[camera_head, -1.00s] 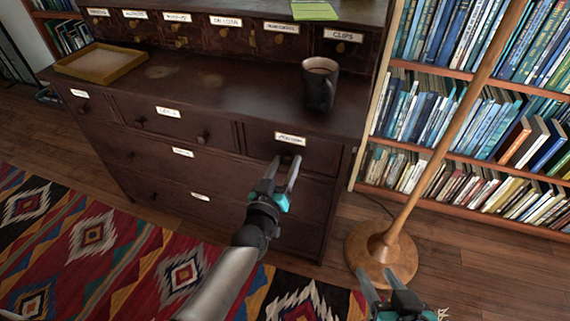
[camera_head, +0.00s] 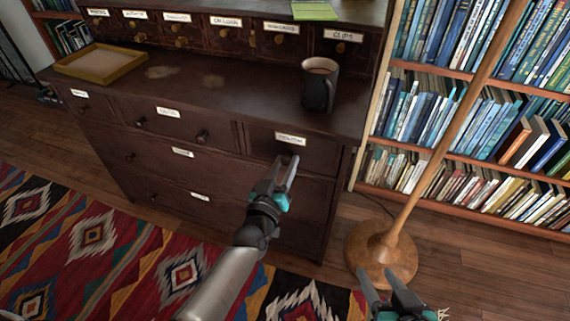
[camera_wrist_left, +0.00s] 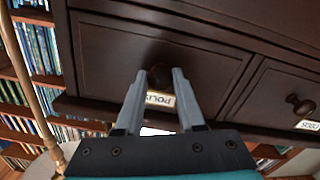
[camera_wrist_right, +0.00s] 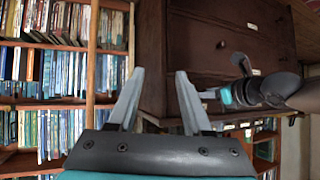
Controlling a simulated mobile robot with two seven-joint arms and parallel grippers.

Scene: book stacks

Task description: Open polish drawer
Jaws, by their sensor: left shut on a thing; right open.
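The polish drawer (camera_head: 312,152) is the top right drawer of the dark wooden cabinet, with a white label (camera_head: 290,138) on its upper front edge. The label shows upside down as "POLIS" in the left wrist view (camera_wrist_left: 160,98). My left gripper (camera_head: 285,163) is at the drawer front, shut on its dark round knob (camera_wrist_left: 158,76), which shows between the fingertips in the left wrist view. The fingers partly hide the knob. The drawer front looks about flush with the cabinet. My right gripper (camera_wrist_right: 160,73) is open and empty, away from the cabinet, low at the right in the head view (camera_head: 377,274).
A dark mug (camera_head: 319,88) and a shallow wooden tray (camera_head: 72,72) stand on the cabinet top (camera_head: 240,90). A wooden floor lamp (camera_head: 381,252) stands right of the cabinet, before full bookshelves (camera_head: 450,73). A patterned rug (camera_head: 95,240) lies in front.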

